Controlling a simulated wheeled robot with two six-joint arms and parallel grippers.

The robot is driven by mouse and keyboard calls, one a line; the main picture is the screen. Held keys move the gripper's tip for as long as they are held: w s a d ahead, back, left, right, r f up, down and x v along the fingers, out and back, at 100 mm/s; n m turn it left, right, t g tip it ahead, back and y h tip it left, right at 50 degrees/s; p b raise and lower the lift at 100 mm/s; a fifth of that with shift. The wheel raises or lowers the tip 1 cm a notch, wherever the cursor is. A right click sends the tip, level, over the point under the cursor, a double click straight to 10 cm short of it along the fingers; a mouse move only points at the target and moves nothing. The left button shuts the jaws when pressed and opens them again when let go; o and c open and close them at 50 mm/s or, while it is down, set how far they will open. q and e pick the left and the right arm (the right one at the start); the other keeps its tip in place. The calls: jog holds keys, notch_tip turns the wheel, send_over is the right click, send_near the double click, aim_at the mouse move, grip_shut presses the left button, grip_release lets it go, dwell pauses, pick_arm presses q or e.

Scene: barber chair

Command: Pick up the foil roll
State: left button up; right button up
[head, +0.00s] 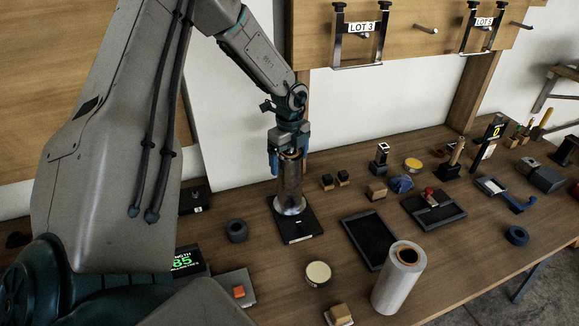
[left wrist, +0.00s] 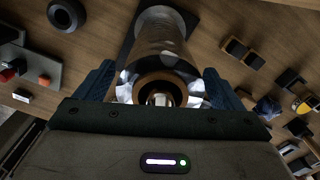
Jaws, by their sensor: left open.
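The foil roll (head: 290,184) is a shiny, mirror-like cylinder standing upright on a black base plate (head: 298,233). My left gripper (head: 289,160) is above it, pointing down, with its blue fingers on either side of the roll's top. In the left wrist view the foil roll (left wrist: 162,60) shows its crinkled foil end and brown core between the spread fingers of the left gripper (left wrist: 160,88). The jaws are open, with small gaps visible beside the roll. My right gripper is not in view.
A second, pale roll (head: 399,278) with a brown core stands at the front right. A black tray (head: 369,239) lies between the rolls. A dark ring (head: 237,231) sits left of the base plate. Several small items crowd the bench to the right.

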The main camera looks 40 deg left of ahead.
pick_arm(q)
jog(key=shift+f, duration=0.15)
jog(key=c, duration=1.9)
jog(key=shift+w+r, duration=0.1)
jog(key=shift+r, duration=0.15)
